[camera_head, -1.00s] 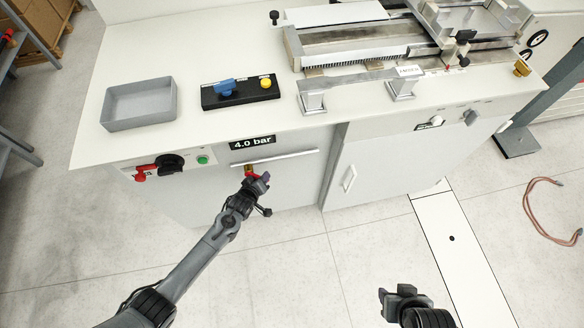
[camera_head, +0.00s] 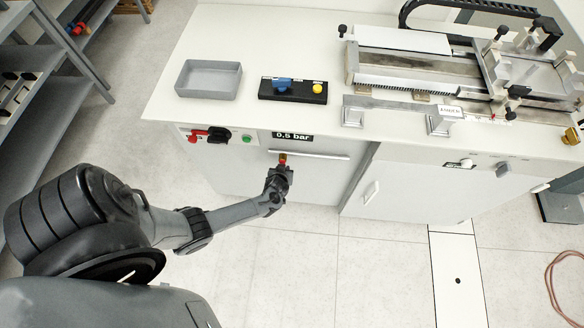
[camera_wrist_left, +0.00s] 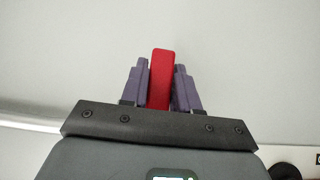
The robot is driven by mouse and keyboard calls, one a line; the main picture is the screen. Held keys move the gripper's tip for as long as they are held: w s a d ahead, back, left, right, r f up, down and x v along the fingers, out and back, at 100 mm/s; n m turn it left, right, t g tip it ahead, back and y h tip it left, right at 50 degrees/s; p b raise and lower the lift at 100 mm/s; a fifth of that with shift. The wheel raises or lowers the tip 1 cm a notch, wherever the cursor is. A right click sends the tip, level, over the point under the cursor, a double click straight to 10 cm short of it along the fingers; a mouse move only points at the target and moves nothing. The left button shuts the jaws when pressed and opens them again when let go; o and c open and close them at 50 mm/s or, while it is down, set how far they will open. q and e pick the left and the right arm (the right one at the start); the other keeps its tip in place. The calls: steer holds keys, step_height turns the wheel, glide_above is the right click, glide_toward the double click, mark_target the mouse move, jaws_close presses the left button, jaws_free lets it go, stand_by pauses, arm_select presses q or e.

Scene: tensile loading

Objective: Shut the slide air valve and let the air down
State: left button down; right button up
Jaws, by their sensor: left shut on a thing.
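The slide air valve (camera_head: 283,157), a small brass and red part, is on the cabinet front just below a long horizontal handle. My left gripper (camera_head: 279,170) is shut on its red sleeve. In the left wrist view the red sleeve (camera_wrist_left: 161,78) stands between the two purple-grey fingers, which hide its lower part. The pressure display (camera_head: 292,137) above reads 0.5 bar. My right gripper is out of view.
A red handle (camera_head: 198,135), black knob (camera_head: 219,134) and green button (camera_head: 247,138) are left of the display. A grey tray (camera_head: 208,79) and a black control box (camera_head: 292,90) stand on the top. The floor in front is clear.

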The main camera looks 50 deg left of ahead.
arm_select(q)
steer(key=shift+s+f, duration=0.1)
stand_by(0.3)
steer(key=c, duration=0.9)
jaws_free()
steer(key=p+v, duration=0.3)
steer(key=v, duration=0.7)
steer(key=shift+s+d+r+p, duration=0.1)
steer(key=shift+d+r+p, duration=0.15)
steer(key=shift+r+p, duration=0.1)
steer(key=shift+s, duration=0.1)
